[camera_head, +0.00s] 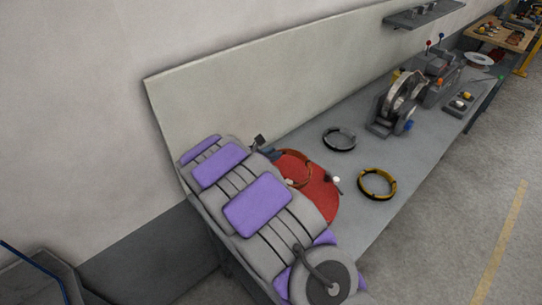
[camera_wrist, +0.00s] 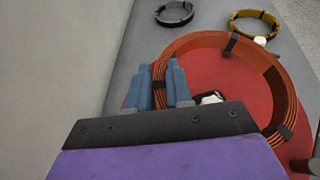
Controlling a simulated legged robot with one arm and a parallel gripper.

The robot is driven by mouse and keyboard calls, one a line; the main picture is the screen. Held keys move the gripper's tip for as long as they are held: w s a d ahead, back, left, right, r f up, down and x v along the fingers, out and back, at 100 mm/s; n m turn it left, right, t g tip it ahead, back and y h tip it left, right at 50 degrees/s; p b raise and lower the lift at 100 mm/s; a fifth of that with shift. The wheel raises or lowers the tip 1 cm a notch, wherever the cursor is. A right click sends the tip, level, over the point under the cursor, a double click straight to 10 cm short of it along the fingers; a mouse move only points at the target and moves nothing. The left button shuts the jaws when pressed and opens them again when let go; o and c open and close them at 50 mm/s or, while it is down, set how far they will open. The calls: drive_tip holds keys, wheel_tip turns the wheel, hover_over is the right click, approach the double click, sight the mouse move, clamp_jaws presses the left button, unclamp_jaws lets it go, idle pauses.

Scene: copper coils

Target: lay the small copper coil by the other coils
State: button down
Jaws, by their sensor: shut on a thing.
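The small copper coil (camera_wrist: 283,86) is an orange-brown ring with black ties, seen large in the wrist view and smaller in the head view (camera_head: 306,161). My gripper (camera_wrist: 166,78) has its blue fingers closed on the coil's left rim; it is partly hidden behind my arm in the head view (camera_head: 271,153). The coil is over a red disc (camera_wrist: 215,75); I cannot tell whether they touch. A black-and-grey coil (camera_head: 340,149) and a yellow-and-black coil (camera_head: 378,197) lie on the grey bench beyond the disc. My arm hides part of the disc.
The grey bench (camera_head: 408,158) is bare between the two other coils. A machine with a ring-shaped part (camera_head: 401,98) stands farther along it. A pale panel (camera_head: 230,95) runs along the bench's wall side. A small shelf (camera_head: 424,15) hangs above.

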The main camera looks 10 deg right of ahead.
drive_tip(key=shift+r+p, duration=1.6)
drive_tip(key=shift+r, duration=0.65)
